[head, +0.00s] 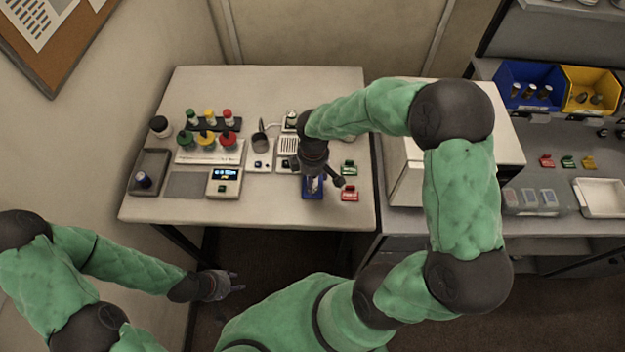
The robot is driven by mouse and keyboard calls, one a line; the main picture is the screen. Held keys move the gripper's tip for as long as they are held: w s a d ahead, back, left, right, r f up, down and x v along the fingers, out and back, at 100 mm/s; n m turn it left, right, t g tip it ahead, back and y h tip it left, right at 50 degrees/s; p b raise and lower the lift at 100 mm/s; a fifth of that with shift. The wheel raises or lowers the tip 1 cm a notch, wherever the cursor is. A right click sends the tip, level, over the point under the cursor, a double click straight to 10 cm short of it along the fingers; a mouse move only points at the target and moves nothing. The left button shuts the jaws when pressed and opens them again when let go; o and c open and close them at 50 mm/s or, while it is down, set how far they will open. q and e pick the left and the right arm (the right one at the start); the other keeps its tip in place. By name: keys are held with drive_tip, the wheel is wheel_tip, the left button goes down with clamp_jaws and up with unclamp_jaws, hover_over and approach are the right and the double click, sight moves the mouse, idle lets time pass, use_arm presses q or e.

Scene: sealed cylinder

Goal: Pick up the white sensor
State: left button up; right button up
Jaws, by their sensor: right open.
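A small white box with dark slots (288,146), which may be the white sensor, lies on the white table just left of my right wrist, partly hidden by it. My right gripper (324,183) points down over the table's front right part, open, above a blue holder (313,191). The gripper hides part of the holder, and I cannot tell whether they touch. Nothing shows clearly between its fingers. My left gripper (234,281) hangs low in front of the table, away from its objects. It is too small to tell whether it is open or shut.
The white table (275,211) also carries a rack with coloured caps (209,150), a display device (224,182), a grey tray (149,172), a metal cup (260,142), and green (349,168) and red clips (350,193). A white cabinet (403,178) stands close right. The table's front middle is clear.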

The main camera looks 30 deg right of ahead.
wheel_tip(320, 180, down, 2)
drive_tip(key=shift+f, duration=0.15)
clamp_jaws()
idle(0.3)
drive_tip(key=shift+r, duration=0.75)
drive_tip(key=s+a+r+p, duration=0.2)
drive_tip(key=s+a+r, duration=0.6)
drive_tip(key=s+r, duration=0.3)
drive_tip(key=shift+a+r, duration=0.3)
drive_tip(key=shift+a, duration=0.05)
